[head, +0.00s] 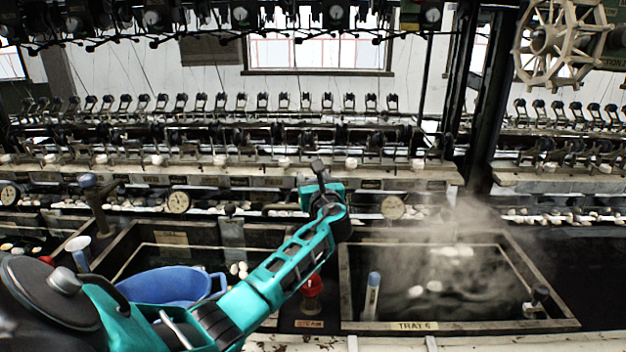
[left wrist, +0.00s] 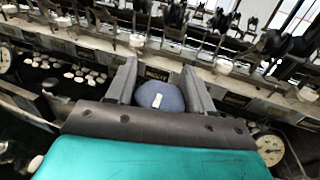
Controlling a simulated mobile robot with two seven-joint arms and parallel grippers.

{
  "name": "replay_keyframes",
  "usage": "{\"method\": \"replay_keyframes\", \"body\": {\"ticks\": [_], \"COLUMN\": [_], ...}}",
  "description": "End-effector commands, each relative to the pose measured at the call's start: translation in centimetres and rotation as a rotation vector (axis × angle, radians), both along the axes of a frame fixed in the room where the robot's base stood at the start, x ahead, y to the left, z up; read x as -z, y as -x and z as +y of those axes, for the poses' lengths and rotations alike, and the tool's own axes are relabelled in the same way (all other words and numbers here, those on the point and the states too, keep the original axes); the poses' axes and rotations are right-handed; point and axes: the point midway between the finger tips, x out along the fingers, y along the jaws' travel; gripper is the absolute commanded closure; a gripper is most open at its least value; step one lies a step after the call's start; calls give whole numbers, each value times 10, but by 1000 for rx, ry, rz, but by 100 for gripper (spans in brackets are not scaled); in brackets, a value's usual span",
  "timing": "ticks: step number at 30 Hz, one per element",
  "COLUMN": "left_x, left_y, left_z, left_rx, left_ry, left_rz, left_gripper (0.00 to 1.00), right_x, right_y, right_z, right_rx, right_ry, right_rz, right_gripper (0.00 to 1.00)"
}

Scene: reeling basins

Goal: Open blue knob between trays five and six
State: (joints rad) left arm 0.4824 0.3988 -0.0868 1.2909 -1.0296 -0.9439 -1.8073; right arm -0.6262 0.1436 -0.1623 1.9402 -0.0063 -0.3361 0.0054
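The blue knob (left wrist: 150,92), with a white mark on top, sits between the two fingers of my left gripper (left wrist: 160,88) in the left wrist view. The fingers lie close against both its sides and appear shut on it. In the head view my left gripper (head: 322,186) reaches to the back of the divider between two basins and hides this knob. Tray 6 (head: 458,327), with its label on the front rim, is the steaming basin on the right. The tray left of it (head: 135,236) is partly covered by my teal arm. My right gripper is not in view.
A red knob (head: 312,285) stands low on the same divider. A blue basin (head: 165,286) sits in the left tray. Another blue-topped valve (head: 88,181) stands farther left. A dial (head: 392,207) and a machine ledge (head: 250,171) are behind the gripper.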

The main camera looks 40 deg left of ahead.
Motion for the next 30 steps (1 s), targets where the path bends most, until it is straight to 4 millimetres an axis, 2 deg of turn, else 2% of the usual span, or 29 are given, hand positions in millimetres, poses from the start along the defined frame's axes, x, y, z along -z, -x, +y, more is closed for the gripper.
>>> {"method": "replay_keyframes", "body": {"ticks": [1,9,19,30], "left_x": [0,0,0,2], "left_y": [0,0,1,4], "left_z": [0,0,0,2], "left_rx": [0,0,-61,-329], "left_ry": [0,-1,1,1], "left_rz": [0,1,1,1], "left_gripper": [54,78,78,78], "right_x": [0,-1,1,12], "right_y": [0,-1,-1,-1], "right_z": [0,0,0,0], "right_rx": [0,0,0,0], "right_ry": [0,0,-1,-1], "right_rz": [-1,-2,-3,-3], "right_gripper": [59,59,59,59]}}
